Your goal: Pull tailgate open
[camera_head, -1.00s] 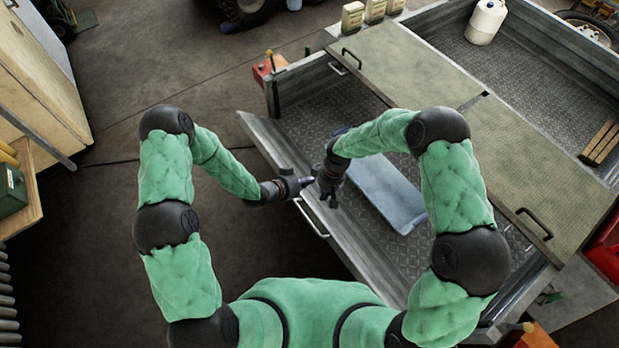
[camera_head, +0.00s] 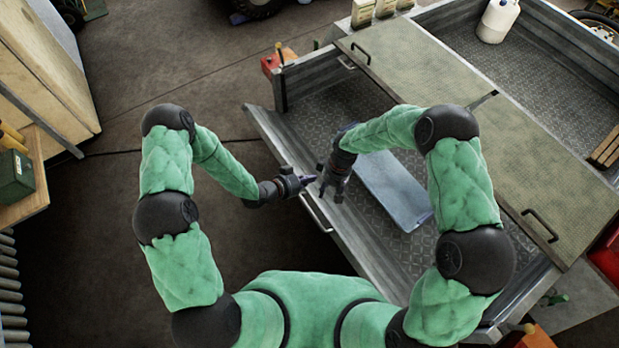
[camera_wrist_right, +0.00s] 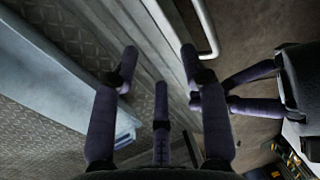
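The tailgate (camera_head: 277,140) is a long grey metal panel along the near-left side of the trailer bed, leaning outward. Its pale bar handle (camera_head: 316,214) is on the outer face and also shows in the right wrist view (camera_wrist_right: 205,30). My left gripper (camera_head: 310,180) is beside the handle's upper end, at the outer face. Its dark fingers enter the wrist view from the right (camera_wrist_right: 215,90); their grip is unclear. My right gripper (camera_head: 331,194) is over the tailgate's top edge, fingers spread (camera_wrist_right: 158,75), with nothing clearly held between them.
A flat blue-grey case (camera_head: 392,190) lies on the trailer's tread-plate floor, right of my right gripper. A large board (camera_head: 450,120) with black handles covers the middle of the trailer. A wooden bench (camera_head: 30,190) stands at left. The floor left of the tailgate is clear.

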